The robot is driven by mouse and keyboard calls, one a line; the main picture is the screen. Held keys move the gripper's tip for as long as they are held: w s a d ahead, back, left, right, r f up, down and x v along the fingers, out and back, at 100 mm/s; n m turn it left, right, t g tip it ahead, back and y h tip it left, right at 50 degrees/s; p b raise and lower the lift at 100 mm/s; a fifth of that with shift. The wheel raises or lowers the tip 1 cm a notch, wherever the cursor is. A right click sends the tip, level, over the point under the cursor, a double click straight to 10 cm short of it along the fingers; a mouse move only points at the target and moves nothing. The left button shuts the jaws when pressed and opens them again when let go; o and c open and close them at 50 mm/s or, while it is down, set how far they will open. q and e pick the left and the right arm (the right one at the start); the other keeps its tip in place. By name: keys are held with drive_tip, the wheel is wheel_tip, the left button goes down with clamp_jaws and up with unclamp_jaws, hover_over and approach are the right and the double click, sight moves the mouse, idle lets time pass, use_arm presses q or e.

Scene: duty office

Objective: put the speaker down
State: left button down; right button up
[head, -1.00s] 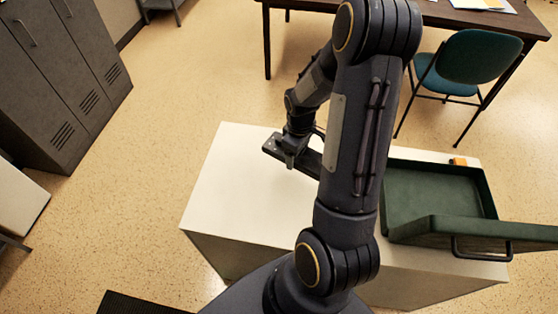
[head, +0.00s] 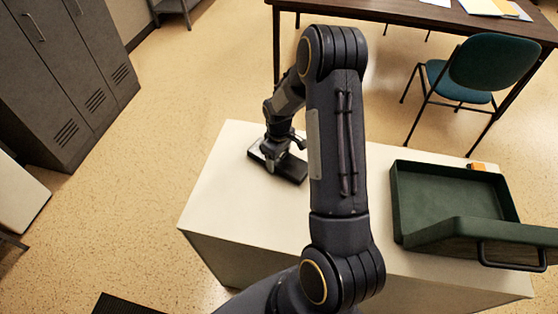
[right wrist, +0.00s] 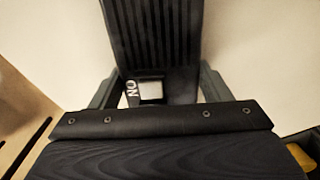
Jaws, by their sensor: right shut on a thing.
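The speaker (head: 292,171) is a dark, flat, long block at the far left part of the white cabinet top (head: 225,190). In the right wrist view the speaker (right wrist: 152,35) shows a ribbed face, a small pale square and the letters "ON". My right gripper (head: 277,152) is above it, its fingers (right wrist: 155,88) shut on the speaker's two sides. The speaker looks level and low over the top; I cannot tell whether it touches it. My arm stands in front of part of the scene. My left gripper is not in view.
Bare top lies left of and in front of the speaker. A teal chair (head: 490,75), desk (head: 370,12) and grey lockers (head: 70,80) stand beyond.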

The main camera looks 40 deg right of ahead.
drive_tip(key=shift+f, duration=0.15)
drive_tip(key=o, duration=1.4)
